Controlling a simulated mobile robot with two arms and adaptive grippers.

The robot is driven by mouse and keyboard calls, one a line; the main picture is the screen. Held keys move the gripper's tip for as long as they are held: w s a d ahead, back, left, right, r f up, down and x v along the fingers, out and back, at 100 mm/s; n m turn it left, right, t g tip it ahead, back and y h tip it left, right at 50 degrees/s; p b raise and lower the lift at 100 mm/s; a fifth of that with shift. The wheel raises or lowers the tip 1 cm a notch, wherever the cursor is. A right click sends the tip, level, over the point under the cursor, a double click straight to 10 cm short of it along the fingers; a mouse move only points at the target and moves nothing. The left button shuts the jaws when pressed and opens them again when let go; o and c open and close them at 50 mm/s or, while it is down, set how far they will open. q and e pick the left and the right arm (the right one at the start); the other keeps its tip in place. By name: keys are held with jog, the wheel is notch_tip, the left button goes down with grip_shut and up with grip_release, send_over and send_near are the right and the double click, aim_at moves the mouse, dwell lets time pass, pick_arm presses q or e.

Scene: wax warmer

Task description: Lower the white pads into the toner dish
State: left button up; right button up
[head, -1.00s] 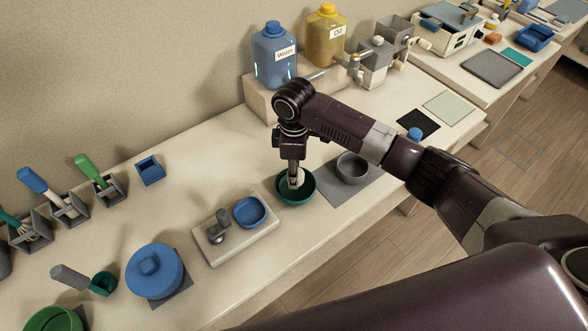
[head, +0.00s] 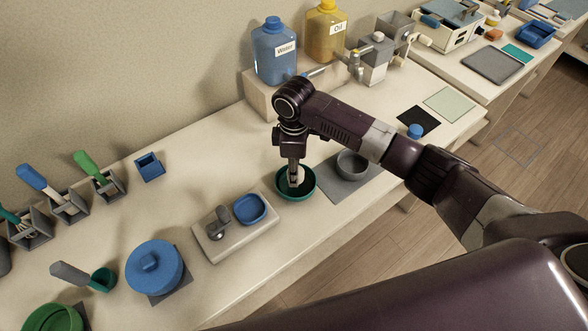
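A round teal dish (head: 310,191), seemingly the toner dish, stands at the front of the bench with a dark inside. My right gripper (head: 296,184) points straight down into its opening. A small white thing (head: 299,175), seemingly the white pads, shows at the fingertips. It looks held between the fingers, inside or just above the dish rim. The fingers partly hide it, so whether it touches the dish bottom cannot be told. My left gripper is not in view.
A grey bowl (head: 352,164) on a grey mat stands just right of the dish. A pale tray (head: 222,250) with a blue dish (head: 250,208) is to the left. Water (head: 274,55) and oil (head: 325,33) jugs stand behind. The bench's front edge is close.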

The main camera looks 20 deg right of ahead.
jog(key=shift+f+b, duration=1.1)
jog(key=shift+f, duration=1.15)
dwell(0.7)
jog(key=o, duration=1)
